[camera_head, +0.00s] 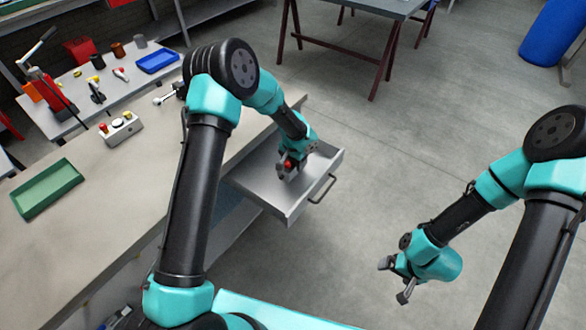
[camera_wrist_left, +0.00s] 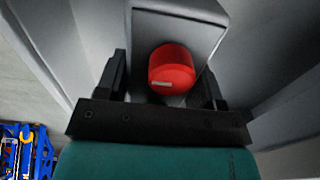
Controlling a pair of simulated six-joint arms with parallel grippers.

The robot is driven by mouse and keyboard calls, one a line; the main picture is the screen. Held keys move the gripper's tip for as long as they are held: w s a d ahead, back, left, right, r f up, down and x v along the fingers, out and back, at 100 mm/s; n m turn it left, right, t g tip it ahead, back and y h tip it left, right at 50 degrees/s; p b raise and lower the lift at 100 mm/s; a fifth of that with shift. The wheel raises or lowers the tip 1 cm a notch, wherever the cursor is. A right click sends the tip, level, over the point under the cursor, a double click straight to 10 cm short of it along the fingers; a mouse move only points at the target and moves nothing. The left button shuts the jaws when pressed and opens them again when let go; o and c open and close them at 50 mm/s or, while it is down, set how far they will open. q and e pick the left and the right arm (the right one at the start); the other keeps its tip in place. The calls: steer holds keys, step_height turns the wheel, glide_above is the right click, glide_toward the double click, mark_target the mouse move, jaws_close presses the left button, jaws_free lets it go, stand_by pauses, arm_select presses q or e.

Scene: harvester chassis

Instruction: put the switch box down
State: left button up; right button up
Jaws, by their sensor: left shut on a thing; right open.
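The switch box (camera_wrist_left: 180,28) is a light grey box with a round red button (camera_wrist_left: 172,70); it lies between the fingers of my left gripper (camera_wrist_left: 163,85) in the left wrist view. In the head view my left gripper (camera_head: 289,168) is shut on it inside the open metal drawer (camera_head: 268,192), and only the red button and a little grey show. I cannot tell whether the box touches the drawer floor. My right gripper (camera_head: 397,281) is open and empty, above the floor at the right.
The drawer's walls are close around my left gripper; its handle (camera_head: 322,188) faces right. On the bench (camera_head: 100,210) stand a green tray (camera_head: 47,188) and a grey box with red and yellow buttons (camera_head: 120,129). The floor right of the drawer is clear.

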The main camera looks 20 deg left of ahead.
mark_target(293, 168)
arm_select(q)
steer(key=shift+f, duration=1.85)
steer(key=shift+f, duration=0.15)
steer(key=o, duration=1.2)
steer(key=shift+c, duration=0.2)
step_height(293, 168, up, 12)
steer(key=shift+r, duration=0.15)
